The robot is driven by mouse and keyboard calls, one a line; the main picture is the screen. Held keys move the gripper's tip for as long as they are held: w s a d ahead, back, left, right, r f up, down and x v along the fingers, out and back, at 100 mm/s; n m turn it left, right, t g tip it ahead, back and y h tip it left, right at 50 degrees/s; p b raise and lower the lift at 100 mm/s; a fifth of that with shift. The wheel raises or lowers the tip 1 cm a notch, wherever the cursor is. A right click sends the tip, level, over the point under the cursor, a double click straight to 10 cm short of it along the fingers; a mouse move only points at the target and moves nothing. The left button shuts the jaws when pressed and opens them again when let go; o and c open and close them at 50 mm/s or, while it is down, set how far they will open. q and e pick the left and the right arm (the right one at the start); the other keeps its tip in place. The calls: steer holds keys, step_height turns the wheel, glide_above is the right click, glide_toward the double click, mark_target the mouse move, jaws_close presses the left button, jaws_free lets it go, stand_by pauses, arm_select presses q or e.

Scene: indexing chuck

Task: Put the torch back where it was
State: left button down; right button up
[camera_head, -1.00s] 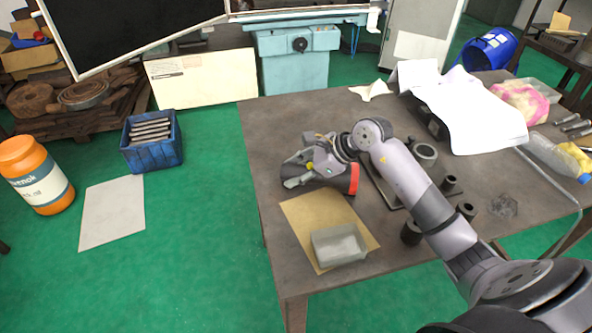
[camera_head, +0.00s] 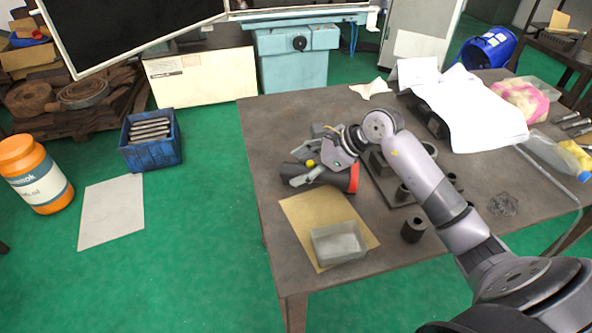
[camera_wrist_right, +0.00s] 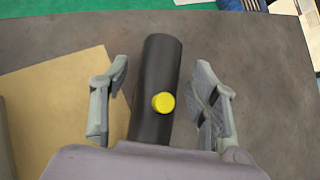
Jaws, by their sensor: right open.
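The torch (camera_head: 340,178) is a dark cylinder with a red ring at one end, lying on the table beside the brown sheet. In the right wrist view the torch (camera_wrist_right: 155,90) shows a yellow button on its side and lies between the two fingers. My right gripper (camera_head: 306,172) is open around the torch, with a gap visible on each side of it in the wrist view (camera_wrist_right: 160,105). The red end is hidden in the wrist view. My left gripper is not in view.
A clear grey box (camera_head: 340,243) stands on the brown sheet (camera_head: 300,217) at the table's front. A dark plate with several dark cylindrical parts (camera_head: 413,230) lies to the right of the torch. White papers (camera_head: 470,115) cover the back right. The table's left back area is clear.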

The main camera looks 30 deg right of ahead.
mark_target(331, 175)
steer(key=b+v, duration=0.1)
steer(key=v, duration=0.8)
steer(key=shift+s+d+r+b, duration=0.15)
steer(key=shift+s+r+b, duration=0.1)
steer(key=shift+b, duration=0.1)
steer(key=shift+f, duration=0.1)
stand_by(1.2)
